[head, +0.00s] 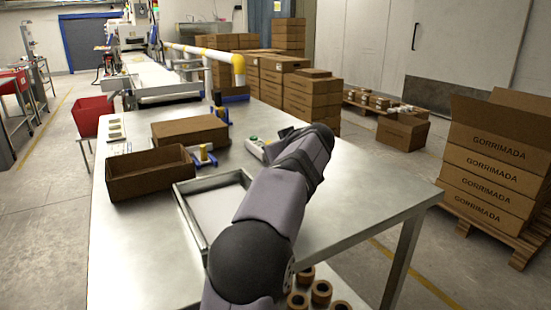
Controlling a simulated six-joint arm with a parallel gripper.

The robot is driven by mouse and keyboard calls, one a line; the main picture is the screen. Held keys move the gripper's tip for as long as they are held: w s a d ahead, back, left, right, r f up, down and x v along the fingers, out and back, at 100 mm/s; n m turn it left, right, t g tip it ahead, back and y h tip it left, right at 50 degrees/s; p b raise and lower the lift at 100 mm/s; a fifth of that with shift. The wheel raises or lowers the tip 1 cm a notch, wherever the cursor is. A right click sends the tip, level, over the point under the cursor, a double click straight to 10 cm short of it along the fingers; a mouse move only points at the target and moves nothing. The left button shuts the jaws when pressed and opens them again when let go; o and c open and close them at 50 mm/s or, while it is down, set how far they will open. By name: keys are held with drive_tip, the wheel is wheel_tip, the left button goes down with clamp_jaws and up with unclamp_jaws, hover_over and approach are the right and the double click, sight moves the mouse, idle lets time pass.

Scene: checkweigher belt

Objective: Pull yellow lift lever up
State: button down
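A white rail with a yellow elbow (238,66) rises behind.

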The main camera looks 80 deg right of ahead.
idle(0.4)
drive_tip(key=c, duration=1.6)
unclamp_jaws()
drive_tip(key=shift+s+a+r, duration=0.1)
drive_tip(key=v, duration=0.7)
drive_tip(key=shift+b, duration=0.3)
